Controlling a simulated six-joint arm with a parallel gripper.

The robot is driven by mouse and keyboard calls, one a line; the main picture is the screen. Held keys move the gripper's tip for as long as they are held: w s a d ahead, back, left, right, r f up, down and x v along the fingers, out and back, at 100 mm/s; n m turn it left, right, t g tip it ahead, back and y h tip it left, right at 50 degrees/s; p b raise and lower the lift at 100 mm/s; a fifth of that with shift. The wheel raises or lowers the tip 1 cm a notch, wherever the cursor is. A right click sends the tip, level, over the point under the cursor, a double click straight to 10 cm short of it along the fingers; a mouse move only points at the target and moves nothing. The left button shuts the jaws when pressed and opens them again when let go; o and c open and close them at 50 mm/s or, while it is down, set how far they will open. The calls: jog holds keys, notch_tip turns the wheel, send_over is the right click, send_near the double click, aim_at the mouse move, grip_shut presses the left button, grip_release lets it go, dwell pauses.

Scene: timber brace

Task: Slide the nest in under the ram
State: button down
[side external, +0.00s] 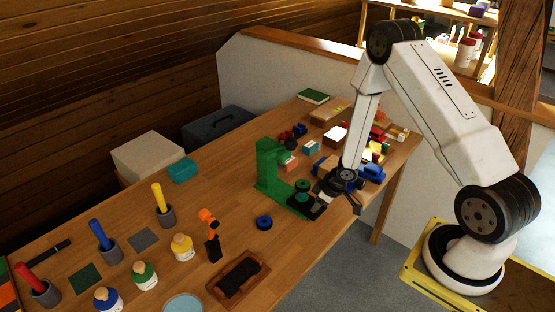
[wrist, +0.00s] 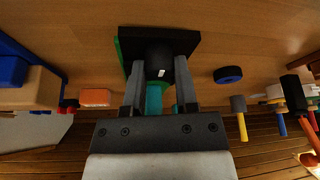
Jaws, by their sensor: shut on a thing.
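A green press (side external: 268,168) stands on the wooden bench, with a green base reaching toward my arm. The nest appears to be the black plate (side external: 304,209) at the near end of that base, out from under the press head. It also shows as a dark plate in the wrist view (wrist: 188,40). A green round piece (side external: 302,187) sits by the plate. My gripper (wrist: 160,62) is shut on a dark knob (wrist: 159,56) at the plate. The ram itself cannot be made out, and the arm hides part of the plate's right side.

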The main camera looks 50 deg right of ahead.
aim_at(295, 195)
jog(key=shift+w, duration=4.45)
jog(key=shift+c, duration=1.9)
grip_release()
jog(key=shift+s+r, duration=0.1)
jog(key=shift+r, duration=0.05)
jog(key=shift+v, duration=3.7)
